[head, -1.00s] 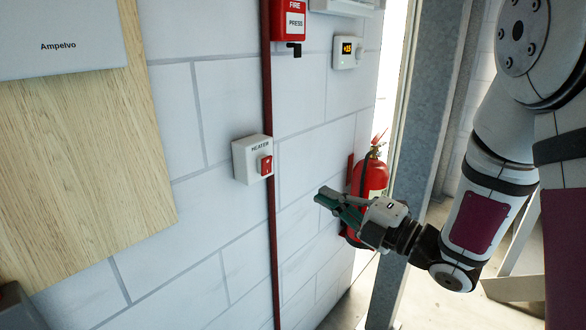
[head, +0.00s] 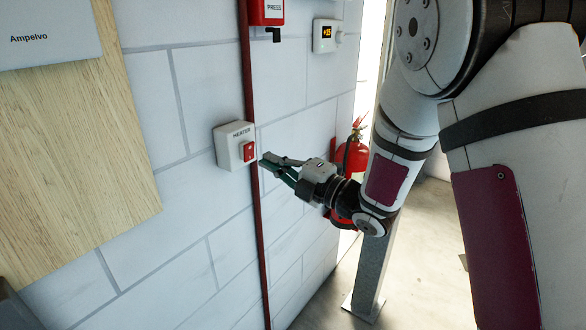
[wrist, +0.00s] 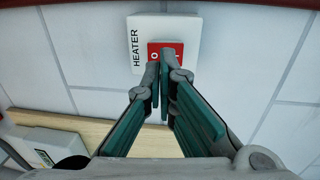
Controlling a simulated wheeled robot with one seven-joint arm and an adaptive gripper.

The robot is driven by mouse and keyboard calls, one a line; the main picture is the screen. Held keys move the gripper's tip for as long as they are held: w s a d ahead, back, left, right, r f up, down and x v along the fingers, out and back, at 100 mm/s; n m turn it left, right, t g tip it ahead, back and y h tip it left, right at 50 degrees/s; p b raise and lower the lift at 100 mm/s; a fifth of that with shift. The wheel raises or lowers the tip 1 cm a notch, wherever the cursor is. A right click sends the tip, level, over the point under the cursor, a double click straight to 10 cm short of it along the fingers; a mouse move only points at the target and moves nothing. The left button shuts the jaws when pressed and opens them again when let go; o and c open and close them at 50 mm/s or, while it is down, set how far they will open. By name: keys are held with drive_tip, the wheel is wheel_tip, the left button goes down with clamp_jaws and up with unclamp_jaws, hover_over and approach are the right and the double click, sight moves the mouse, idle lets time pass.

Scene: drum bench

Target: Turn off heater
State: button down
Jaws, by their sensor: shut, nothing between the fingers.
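The heater switch is a white box (head: 229,147) marked HEATER, fixed to the white block wall. It carries a red rocker (head: 249,151) on its front. My gripper (head: 266,161) is just right of the rocker, its fingers pointing at it. In the wrist view the box (wrist: 186,28) and the red rocker (wrist: 178,48) are straight ahead of my gripper (wrist: 160,78). The fingers are together and empty, and their tips overlap the rocker's lower edge in the picture. Whether they touch it I cannot tell.
A red pipe (head: 253,215) runs down the wall beside the box. A red fire extinguisher (head: 353,158) stands behind my arm. A thermostat (head: 326,36) and a red fire call point (head: 268,11) are above. A wooden board (head: 75,150) is at left.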

sight(251, 148)
drive_tip(key=shift+x, duration=1.95)
drive_tip(key=shift+w+a+r+b, duration=0.15)
drive_tip(key=shift+w+a+b, duration=0.15)
drive_tip(key=shift+b, duration=0.2)
drive_tip(key=shift+s, duration=0.15)
